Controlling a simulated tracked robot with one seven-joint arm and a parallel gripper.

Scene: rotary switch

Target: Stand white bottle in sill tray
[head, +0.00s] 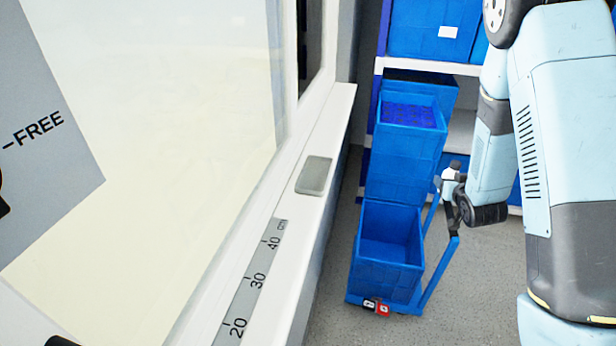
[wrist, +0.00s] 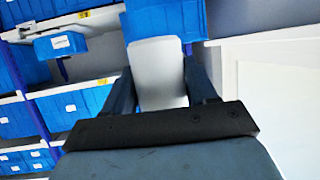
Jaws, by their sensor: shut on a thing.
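The white bottle (wrist: 158,72) is between the two dark fingers of my gripper (wrist: 160,88) in the wrist view. My gripper is shut on it, and the palm hides its near end. The sill tray (head: 315,175) is a small grey-green rectangle on the white window sill in the head view. It looks empty. My arm reaches down at the right of the head view, well to the right of the tray and apart from it. The bottle is too small to make out clearly there.
A white sill (head: 330,130) runs along the window, with a ruler strip (head: 250,285) nearer me. Stacked blue crates (head: 390,240) stand on a trolley between the sill and my arm. Shelves with blue bins (head: 430,30) are behind.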

